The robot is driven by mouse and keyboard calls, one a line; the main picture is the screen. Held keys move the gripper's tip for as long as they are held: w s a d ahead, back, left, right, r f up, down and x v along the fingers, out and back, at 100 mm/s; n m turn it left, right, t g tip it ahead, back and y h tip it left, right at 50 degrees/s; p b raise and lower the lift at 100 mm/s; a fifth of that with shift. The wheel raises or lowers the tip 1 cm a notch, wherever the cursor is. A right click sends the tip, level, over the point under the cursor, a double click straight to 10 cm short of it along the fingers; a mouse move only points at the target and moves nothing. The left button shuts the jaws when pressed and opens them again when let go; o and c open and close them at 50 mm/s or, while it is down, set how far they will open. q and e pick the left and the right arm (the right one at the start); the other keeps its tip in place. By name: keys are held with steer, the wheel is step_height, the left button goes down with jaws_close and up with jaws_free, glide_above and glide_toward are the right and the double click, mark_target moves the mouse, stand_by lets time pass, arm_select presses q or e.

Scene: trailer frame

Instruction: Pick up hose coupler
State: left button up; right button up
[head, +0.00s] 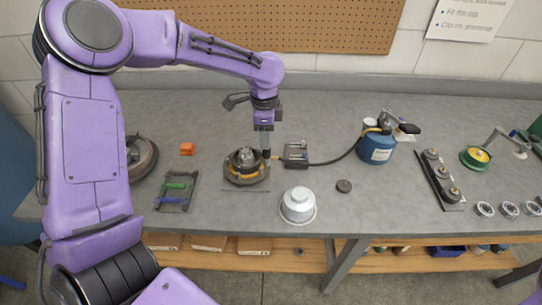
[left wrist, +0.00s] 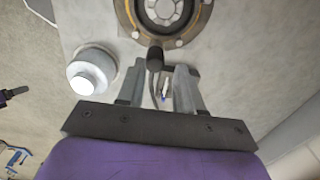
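The hose coupler (head: 267,155) is a small dark upright cylinder beside the round hub (head: 236,178) on the bench. In the left wrist view the coupler (left wrist: 155,60) shows as a black knob between the tips of my left gripper (left wrist: 161,72), with a dark hose running back from it. The two fingers stand apart, with gaps visible beside the coupler. In the head view my left gripper (head: 265,146) points straight down at the coupler, and its fingertips are too small to make out there. My right gripper is not in view.
A small grey box (head: 296,154) stands just right, with a black hose leading to a blue canister (head: 376,148). A silver-white can (head: 298,205) stands in front. A tray with green and blue tools (head: 175,190) lies left.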

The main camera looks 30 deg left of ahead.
mark_target(267, 155)
arm_select(q)
steer(key=shift+s+d+f, duration=0.1)
steer(key=shift+s+f, duration=0.05)
steer(key=shift+f, duration=0.4)
steer(key=shift+s+d+f, duration=0.1)
steer(key=shift+s+f, duration=0.05)
steer(key=shift+f, duration=0.35)
steer(key=f, duration=0.1)
steer(key=f+p, duration=0.1)
steer(key=f, duration=0.3)
steer(key=shift+w+d+f, duration=0.15)
steer(key=shift+w+d, duration=0.05)
steer(key=shift+w, duration=0.05)
steer(key=shift+a+f, duration=0.1)
steer(key=shift+f, duration=0.05)
steer(key=shift+s, duration=0.15)
steer(key=shift+c, duration=1)
jaws_close()
steer(key=shift+r, duration=0.2)
